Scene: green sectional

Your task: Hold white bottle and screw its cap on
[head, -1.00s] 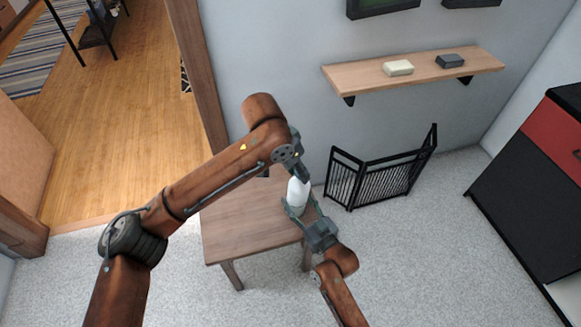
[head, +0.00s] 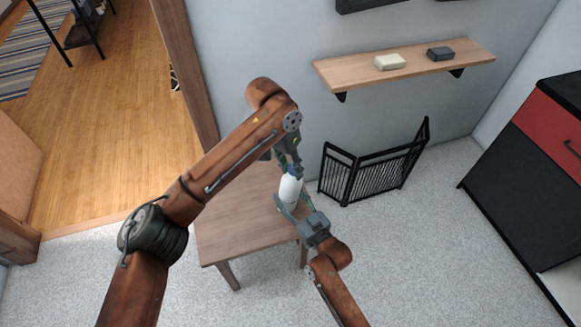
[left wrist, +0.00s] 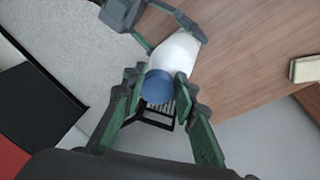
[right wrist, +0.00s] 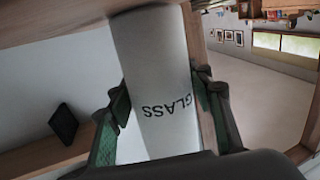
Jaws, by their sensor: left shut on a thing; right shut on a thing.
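The white bottle (head: 290,191) is held roughly upright over the small wooden table (head: 235,222); I cannot tell whether its base touches. My right gripper (head: 294,205) is shut around the bottle's body. In the right wrist view the white bottle (right wrist: 152,75) stands between the fingers and shows the letters "GLASS". The blue cap (left wrist: 157,87) sits at the bottle's mouth in the left wrist view; whether it is seated on the thread is unclear. My left gripper (left wrist: 158,92) is shut on the cap from above, one finger on each side. In the head view the left gripper (head: 291,168) largely hides the cap.
A wall shelf (head: 355,75) holds a cream block (head: 389,62) and a dark block (head: 440,53). A black folding screen (head: 375,170) stands on the carpet behind the table. A red and black cabinet (head: 540,170) is at the right. The table's left half is clear.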

